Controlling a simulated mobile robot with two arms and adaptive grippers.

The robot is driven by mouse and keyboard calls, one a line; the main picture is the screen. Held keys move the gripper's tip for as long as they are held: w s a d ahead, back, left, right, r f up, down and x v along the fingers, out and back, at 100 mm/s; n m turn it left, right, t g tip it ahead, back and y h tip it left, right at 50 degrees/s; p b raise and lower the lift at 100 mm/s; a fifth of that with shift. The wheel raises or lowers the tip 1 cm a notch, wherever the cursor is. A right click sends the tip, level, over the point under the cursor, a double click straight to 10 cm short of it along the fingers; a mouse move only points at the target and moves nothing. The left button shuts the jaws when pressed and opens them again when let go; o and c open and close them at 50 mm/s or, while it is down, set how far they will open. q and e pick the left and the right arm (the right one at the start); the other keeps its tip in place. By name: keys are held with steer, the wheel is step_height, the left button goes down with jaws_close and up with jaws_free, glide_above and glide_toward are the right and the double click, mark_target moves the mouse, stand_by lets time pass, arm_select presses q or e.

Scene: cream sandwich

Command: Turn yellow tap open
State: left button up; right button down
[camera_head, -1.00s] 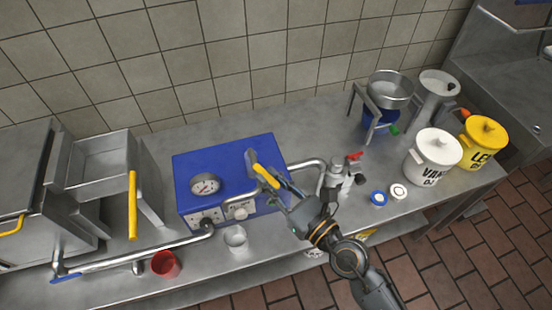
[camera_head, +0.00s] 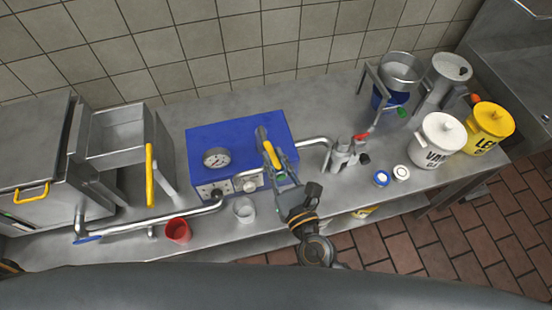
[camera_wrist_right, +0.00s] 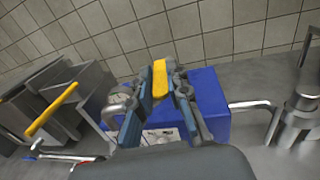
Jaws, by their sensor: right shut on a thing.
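The yellow tap handle (camera_head: 266,141) stands up at the front right of the blue box (camera_head: 225,136). My right gripper (camera_head: 272,155) reaches it from the front, with its fingers on either side of the handle. In the right wrist view the yellow handle (camera_wrist_right: 160,78) lies between the two fingers (camera_wrist_right: 166,90), and the gripper is shut on it. The lower part of the tap is hidden by the fingers. My left gripper is not in view.
White (camera_head: 436,140) and yellow (camera_head: 488,127) pots stand at the right.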

steer(key=c, duration=1.3)
jaws_free()
steer(key=shift+f, duration=0.1)
steer(key=v, duration=1.2)
steer(key=shift+w, duration=0.1)
